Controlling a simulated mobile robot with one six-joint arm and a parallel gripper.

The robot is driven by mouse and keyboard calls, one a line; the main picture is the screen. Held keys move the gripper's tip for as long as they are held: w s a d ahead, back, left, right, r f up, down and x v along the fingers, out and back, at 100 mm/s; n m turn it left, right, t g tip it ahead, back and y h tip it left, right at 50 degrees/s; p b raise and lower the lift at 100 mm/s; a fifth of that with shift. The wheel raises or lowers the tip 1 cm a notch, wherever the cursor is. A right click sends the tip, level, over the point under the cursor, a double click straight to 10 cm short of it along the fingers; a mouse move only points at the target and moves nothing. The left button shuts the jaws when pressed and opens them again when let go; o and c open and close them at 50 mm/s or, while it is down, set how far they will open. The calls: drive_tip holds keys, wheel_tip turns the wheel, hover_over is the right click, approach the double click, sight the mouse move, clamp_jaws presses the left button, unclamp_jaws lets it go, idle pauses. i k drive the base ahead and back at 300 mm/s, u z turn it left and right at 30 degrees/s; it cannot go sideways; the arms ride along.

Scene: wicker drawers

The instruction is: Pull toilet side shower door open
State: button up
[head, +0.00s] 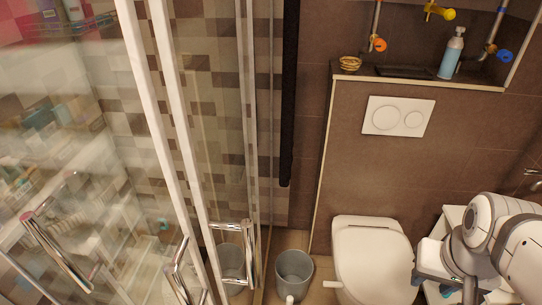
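The glass shower enclosure fills the left of the head view. Two pale door-edge strips (163,100) run down it close together. A clear glass door panel (215,110) is on the side towards the toilet (373,262). Chrome handles show low on the glass: one at far left (57,252), one by the strips (180,272), and one nearer the toilet (248,245). Which handle belongs to which panel is hard to tell through the glass. My gripper (437,272) is at lower right, over the toilet's right side, well apart from the handles. Its fingers are not clearly visible.
A grey bin (294,272) stands on the floor between the shower and toilet. A ledge above the toilet holds a blue bottle (451,54) and a small yellowish item (350,63). A white cabinet (452,218) is beside the toilet, partly behind my arm.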

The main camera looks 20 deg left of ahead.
sight(232, 246)
drive_tip(key=u, duration=0.15)
drive_tip(key=k, duration=1.6)
drive_tip(key=u, duration=0.35)
drive_tip(key=i, duration=1)
drive_tip(key=u, duration=0.05)
